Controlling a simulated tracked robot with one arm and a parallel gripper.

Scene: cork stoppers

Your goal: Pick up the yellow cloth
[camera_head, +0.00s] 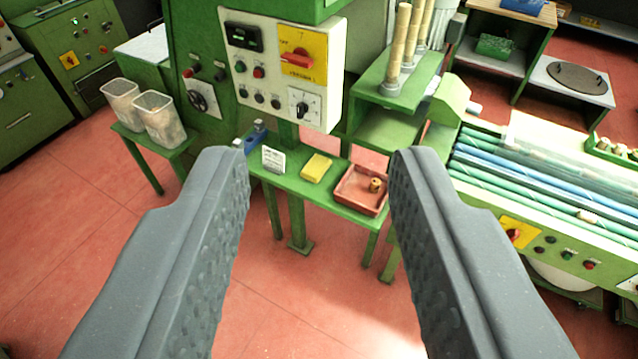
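The yellow cloth (316,168) is a small flat yellow piece lying on a narrow green bench (290,181), in the middle of the view. It lies between a small white card and a red tray. My gripper (322,165) is open, with its two grey padded fingers wide apart at left and right. The fingers are empty, and the cloth shows in the gap between them, farther off on the bench. Nothing covers the cloth.
The white card (273,159) stands left of the cloth. The red tray (347,197) holds a small cork. A control box (277,107) overhangs behind the bench. Roller machinery (540,190) stands at right, clear bins (160,118) at left. Red floor (275,300) in front is clear.

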